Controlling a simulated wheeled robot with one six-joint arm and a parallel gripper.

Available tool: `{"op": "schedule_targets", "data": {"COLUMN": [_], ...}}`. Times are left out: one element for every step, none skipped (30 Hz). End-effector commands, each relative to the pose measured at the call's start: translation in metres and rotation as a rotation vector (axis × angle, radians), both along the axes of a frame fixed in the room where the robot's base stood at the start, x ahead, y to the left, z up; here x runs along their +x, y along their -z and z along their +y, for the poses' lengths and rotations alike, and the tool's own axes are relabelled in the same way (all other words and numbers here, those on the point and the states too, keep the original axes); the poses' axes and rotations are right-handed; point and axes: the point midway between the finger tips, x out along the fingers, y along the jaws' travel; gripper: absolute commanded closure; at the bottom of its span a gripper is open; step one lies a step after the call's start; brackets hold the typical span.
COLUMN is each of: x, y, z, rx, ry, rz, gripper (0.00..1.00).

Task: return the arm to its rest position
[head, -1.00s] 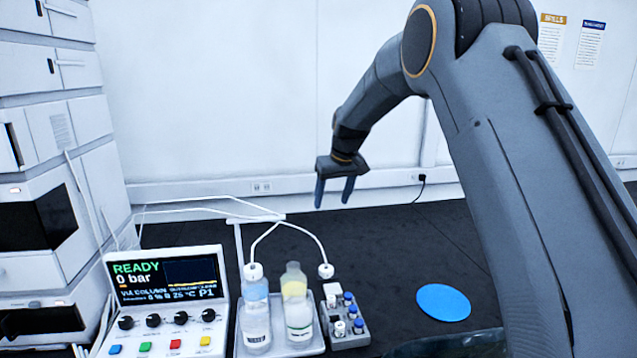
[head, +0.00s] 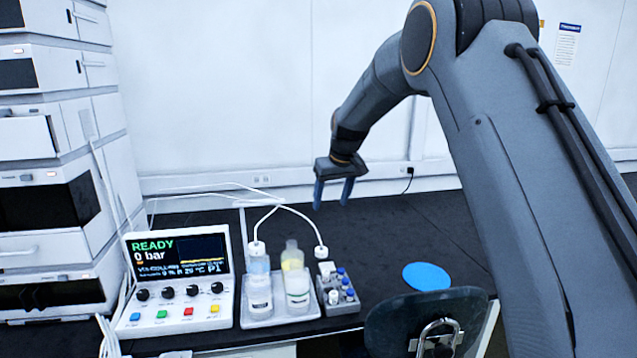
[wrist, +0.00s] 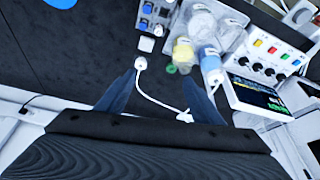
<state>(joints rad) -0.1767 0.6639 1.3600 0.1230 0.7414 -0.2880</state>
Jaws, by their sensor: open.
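My gripper (head: 333,190) is open and empty, with its two dark blue fingers pointing down above the back part of the black bench. My arm reaches in from the right of the head view and bends down to it. In the wrist view the gripper (wrist: 165,100) shows its fingers spread apart with nothing held between them. A white tubing cap (wrist: 140,63) and its thin tube appear between and beyond the fingers there.
A white tray (head: 268,321) holds bottles, beside a grey vial rack (head: 337,308) and a control panel (head: 178,280) reading READY, 0 bar. A blue disc (head: 427,277) lies right on the bench. Instrument stacks (head: 60,150) stand left. A dark chair (head: 425,318) is at the front edge.

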Motion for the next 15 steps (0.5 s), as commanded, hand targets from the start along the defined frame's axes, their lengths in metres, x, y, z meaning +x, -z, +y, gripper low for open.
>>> {"op": "schedule_targets", "data": {"x": [-0.005,-0.007,-0.011,-0.014,-0.017,-0.022,-0.025,-0.029,-0.035,-0.039,-0.044,-0.051,-0.057,-0.064,-0.073], "y": [0.0,-0.001,0.0,0.001,0.001,0.002,0.001,0.002,0.003,0.004,0.004,0.005,0.006,0.008,0.009], "z": [-0.004,-0.005,-0.007,-0.009,-0.011,-0.014,-0.016,-0.019,-0.023,-0.027,-0.03,-0.035,-0.039,-0.043,-0.048], "rx": [0.0,-0.001,-0.001,-0.001,-0.003,-0.004,-0.004,-0.005,-0.005,-0.007,-0.007,-0.008,-0.01,-0.011,-0.012], "ry": [0.006,0.011,0.015,0.019,0.022,0.028,0.033,0.038,0.047,0.053,0.061,0.07,0.078,0.084,0.095], "rz": [0.002,0.003,0.005,0.007,0.008,0.01,0.011,0.015,0.018,0.02,0.022,0.026,0.03,0.032,0.035], "gripper": [0.39,0.39,0.39,0.39,0.39,0.39,0.39,0.39,0.39,0.39,0.39,0.39,0.39,0.39,0.39]}}
